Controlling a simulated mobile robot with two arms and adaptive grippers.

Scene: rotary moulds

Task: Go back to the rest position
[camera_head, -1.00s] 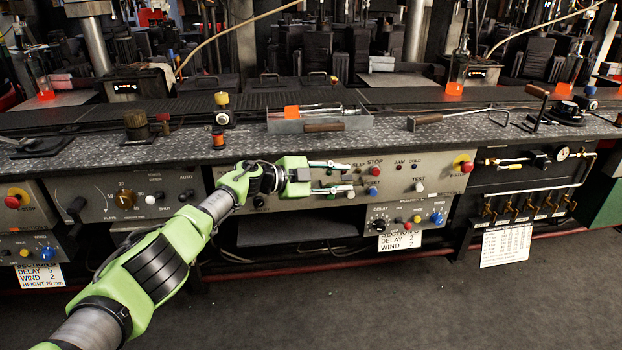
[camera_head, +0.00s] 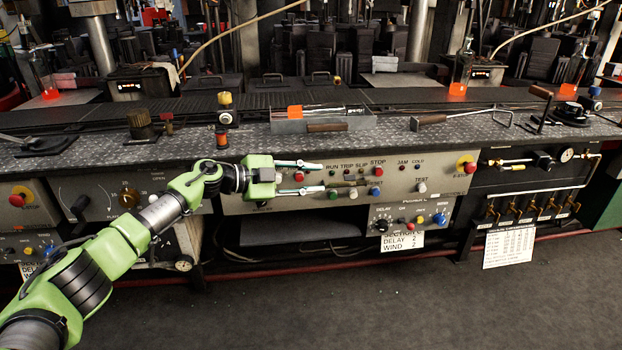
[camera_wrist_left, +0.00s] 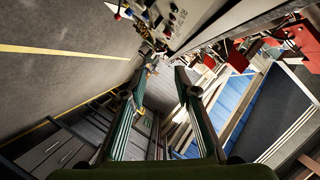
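My left arm comes in from the lower left in the head view, and its gripper (camera_head: 318,177) is in front of the grey control panel (camera_head: 245,203), left of the STOP and TEST buttons. Its two fingers are spread apart with nothing between them. In the left wrist view the gripper (camera_wrist_left: 160,80) also shows both fingers apart and empty, with floor, cabinets and machine panels beyond. Whether the fingers touch the panel cannot be told. My right gripper is in neither view.
A metal bench (camera_head: 375,142) runs across above the panel, with a tray (camera_head: 283,127), a wooden-handled tool (camera_head: 430,119) and an orange spool (camera_head: 221,139) on it. Machines with hot orange glass stand behind. The dark floor (camera_head: 400,300) in front is clear.

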